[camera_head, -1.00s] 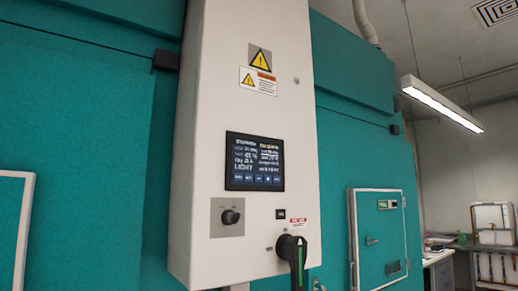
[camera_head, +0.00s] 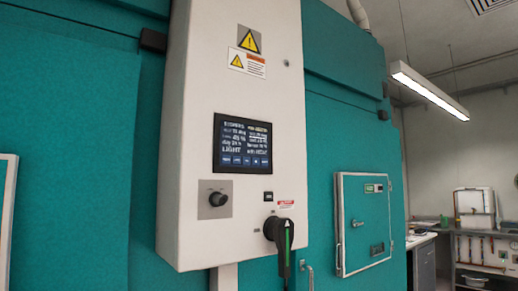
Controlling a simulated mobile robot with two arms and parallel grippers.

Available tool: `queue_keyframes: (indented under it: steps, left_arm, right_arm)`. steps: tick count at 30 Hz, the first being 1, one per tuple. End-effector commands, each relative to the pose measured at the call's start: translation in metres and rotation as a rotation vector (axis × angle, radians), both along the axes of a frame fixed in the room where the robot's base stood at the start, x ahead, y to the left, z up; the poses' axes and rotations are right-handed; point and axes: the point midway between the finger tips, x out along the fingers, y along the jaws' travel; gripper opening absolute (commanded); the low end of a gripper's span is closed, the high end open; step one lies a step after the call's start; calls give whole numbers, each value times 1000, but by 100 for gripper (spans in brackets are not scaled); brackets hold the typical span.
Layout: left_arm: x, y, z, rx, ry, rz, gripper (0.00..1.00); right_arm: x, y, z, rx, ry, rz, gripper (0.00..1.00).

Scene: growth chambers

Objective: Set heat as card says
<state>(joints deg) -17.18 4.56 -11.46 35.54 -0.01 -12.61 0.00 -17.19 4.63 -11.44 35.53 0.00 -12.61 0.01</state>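A tall white control cabinet (camera_head: 285,150) stands against the teal chamber wall. Its dark touchscreen (camera_head: 242,144) is lit with lines of pale text and a row of buttons along the bottom; most of the text is too small to read, though a line like "LIGHT" shows. Below it is a small black knob (camera_head: 218,199) on a grey plate. At the lower right is a large black rotary handle (camera_head: 283,240) with a green strip, its grip pointing down. I see no card that I can make out. Neither of my grippers is in view.
A teal chamber door with a white frame (camera_head: 338,225), a latch and a small display is to the right of the cabinet. Farther right, a bench (camera_head: 422,238) and a shelf with lab items stand at the back. A lit ceiling lamp (camera_head: 428,90) hangs above.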

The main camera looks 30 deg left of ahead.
Motion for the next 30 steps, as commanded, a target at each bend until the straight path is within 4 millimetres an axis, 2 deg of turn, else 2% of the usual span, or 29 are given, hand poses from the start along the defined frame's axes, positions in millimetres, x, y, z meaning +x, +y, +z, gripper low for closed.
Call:
queue_keyframes:
  steps: [14,17,18,30]
  left_arm:
    - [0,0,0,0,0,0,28]
    - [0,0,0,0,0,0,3]
    - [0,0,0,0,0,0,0]
    - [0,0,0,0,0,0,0]
  right_arm:
    - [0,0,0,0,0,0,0]
    - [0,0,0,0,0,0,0]
    - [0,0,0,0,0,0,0]
    - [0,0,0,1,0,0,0]
